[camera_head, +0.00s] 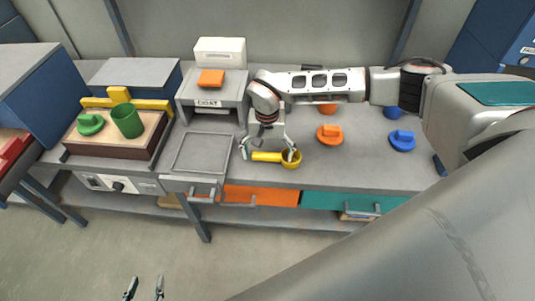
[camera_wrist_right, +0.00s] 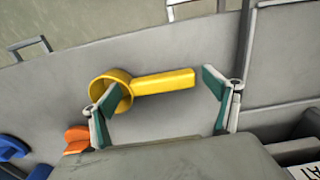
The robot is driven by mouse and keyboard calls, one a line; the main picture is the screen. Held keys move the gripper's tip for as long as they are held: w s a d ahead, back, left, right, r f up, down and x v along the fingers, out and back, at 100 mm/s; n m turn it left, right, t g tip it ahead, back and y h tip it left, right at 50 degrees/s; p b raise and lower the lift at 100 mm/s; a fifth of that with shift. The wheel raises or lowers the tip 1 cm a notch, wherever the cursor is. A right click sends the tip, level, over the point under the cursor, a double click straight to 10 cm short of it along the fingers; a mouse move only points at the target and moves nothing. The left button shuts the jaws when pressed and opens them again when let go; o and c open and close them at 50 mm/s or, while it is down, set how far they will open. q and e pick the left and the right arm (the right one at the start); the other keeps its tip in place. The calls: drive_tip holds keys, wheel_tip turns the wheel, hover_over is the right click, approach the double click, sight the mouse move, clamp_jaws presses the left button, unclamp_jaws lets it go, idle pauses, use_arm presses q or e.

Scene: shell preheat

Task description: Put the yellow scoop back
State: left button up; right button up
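The yellow scoop (camera_head: 268,157) lies on the grey bench, its round cup to the right and its handle to the left. In the right wrist view the scoop (camera_wrist_right: 165,82) shows its cup at left and handle pointing right. My right gripper (camera_head: 268,150) is over the scoop with its fingers spread wide. In the wrist view one finger of the right gripper (camera_wrist_right: 163,106) overlaps the cup and the other stands beyond the handle's end. I cannot tell whether a finger touches it. My left gripper (camera_head: 145,288) is at the bottom edge, fingers apart and empty, over the floor.
A flat grey tray (camera_head: 174,152) lies left of the scoop. A green cup (camera_head: 127,120) stands on the board at left. A grey stand (camera_head: 212,92) is behind.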

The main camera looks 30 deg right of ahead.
sight(268, 155)
drive_tip(key=shift+r, duration=0.1)
wheel_tip(268, 155, up, 12)
idle(0.5)
drive_tip(key=shift+s, duration=0.1)
idle(0.4)
